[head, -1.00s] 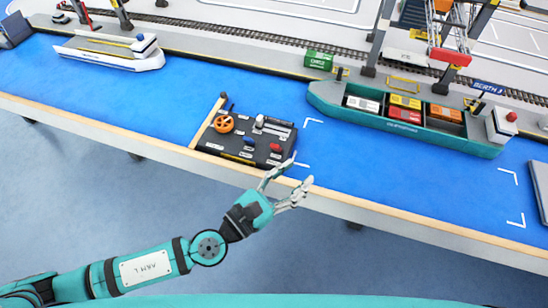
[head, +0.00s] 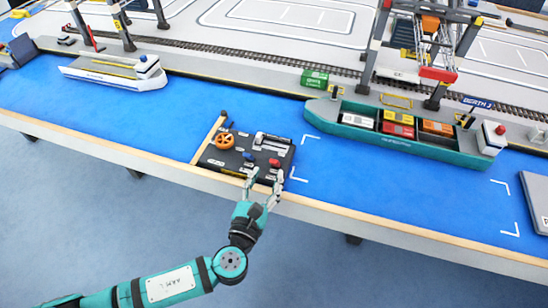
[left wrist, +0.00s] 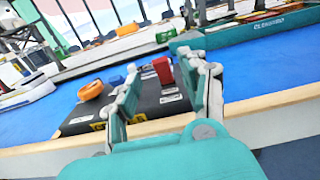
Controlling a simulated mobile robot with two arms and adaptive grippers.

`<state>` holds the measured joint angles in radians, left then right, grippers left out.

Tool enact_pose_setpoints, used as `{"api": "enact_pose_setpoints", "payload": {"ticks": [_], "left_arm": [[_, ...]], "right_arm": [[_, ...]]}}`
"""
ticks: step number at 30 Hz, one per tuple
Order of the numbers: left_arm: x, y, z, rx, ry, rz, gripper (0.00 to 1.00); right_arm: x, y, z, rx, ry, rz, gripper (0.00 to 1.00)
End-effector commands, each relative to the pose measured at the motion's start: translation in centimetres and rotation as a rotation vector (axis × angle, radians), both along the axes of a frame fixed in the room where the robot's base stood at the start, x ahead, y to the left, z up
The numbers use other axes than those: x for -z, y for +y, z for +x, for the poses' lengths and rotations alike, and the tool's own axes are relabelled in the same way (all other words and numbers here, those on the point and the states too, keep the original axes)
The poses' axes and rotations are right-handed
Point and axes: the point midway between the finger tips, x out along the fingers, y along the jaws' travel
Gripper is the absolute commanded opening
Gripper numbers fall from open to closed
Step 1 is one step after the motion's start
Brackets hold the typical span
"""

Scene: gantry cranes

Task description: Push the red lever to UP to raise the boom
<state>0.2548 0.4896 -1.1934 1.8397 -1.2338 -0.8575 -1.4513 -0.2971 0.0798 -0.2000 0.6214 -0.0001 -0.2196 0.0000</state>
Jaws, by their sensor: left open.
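The black control panel (head: 222,158) lies at the front edge of the blue table. The red lever (head: 274,163) stands on its right part, and in the left wrist view the red lever (left wrist: 163,69) shows as a red block just beyond and between my fingers. A blue lever (head: 248,156) is to its left, and an orange wheel (head: 224,141) is farther left. My left gripper (head: 262,178) is open at the panel's front edge, its fingers pointing at the red lever. In the left wrist view my left gripper (left wrist: 167,92) is open and empty. Whether a fingertip touches the lever I cannot tell.
A teal ship (head: 400,140) with containers floats to the right, below a gantry crane (head: 437,75). A white ship (head: 115,74) is at the left. A grey slab (head: 536,200) lies at the far right.

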Motion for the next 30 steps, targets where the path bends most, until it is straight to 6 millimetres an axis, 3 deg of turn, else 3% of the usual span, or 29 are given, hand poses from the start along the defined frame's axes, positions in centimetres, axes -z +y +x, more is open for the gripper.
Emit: {"api": "enact_pose_setpoints", "payload": {"ticks": [3, 9, 22, 30], "left_arm": [[-0.2, -0.8, 2.4, 0.0, -0.003, -0.001, 0.44], [-0.1, -1.6, 5.0, 0.0, -0.001, 0.001, 0.44], [0.0, -1.9, 5.9, 0.001, 0.001, -0.002, 0.44], [0.0, -1.9, 5.9, 0.001, 0.0, -0.001, 0.09]], "right_arm": [[-0.3, 0.0, -0.1, 0.0, 0.001, 0.0, 0.0], [-0.4, 0.0, -0.2, 0.0, 0.002, 0.0, 0.0], [-0.4, 0.0, -0.3, 0.0, 0.005, -0.001, 0.0], [-0.4, 0.0, -0.4, 0.0, 0.006, 0.0, 0.0]]}}
